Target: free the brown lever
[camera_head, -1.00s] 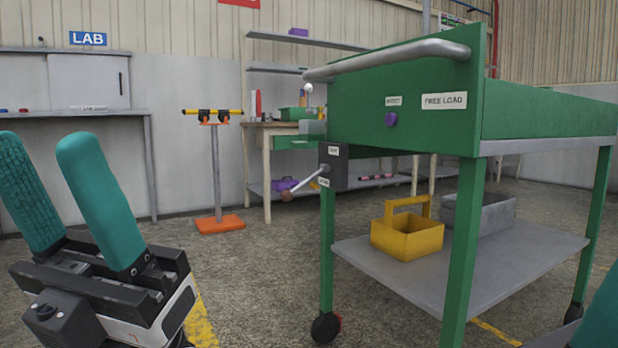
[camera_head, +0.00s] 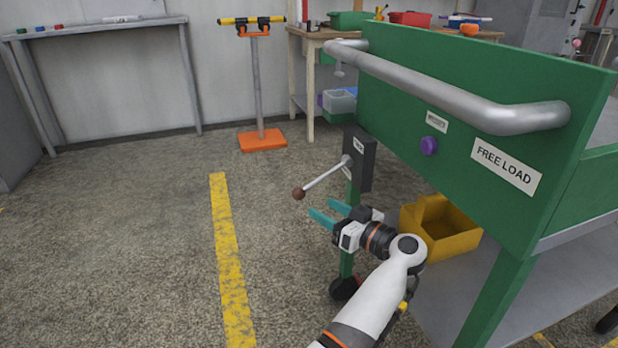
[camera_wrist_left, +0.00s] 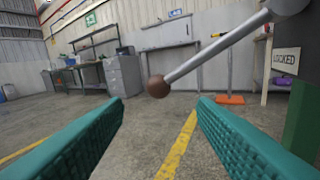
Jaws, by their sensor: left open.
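The brown lever is a silver rod with a brown ball end (camera_head: 298,194). It slants down and left from a dark box (camera_head: 360,158) on the green cart's leg. In the left wrist view the ball (camera_wrist_left: 158,87) appears between and beyond my open fingertips, with the rod rising to the right. A LOCKED label (camera_wrist_left: 285,62) is beside the lever there. My left gripper (camera_head: 323,209) is open and empty, its teal fingers just below and right of the ball, apart from it as far as I can tell. My right gripper is out of view.
The green cart (camera_head: 400,95) fills the right side, with a grey push handle (camera_head: 450,88), a purple knob (camera_head: 429,146) and a yellow tote (camera_head: 455,242) below. An orange-based stand (camera_head: 262,140) is behind. The floor left of the lever is clear.

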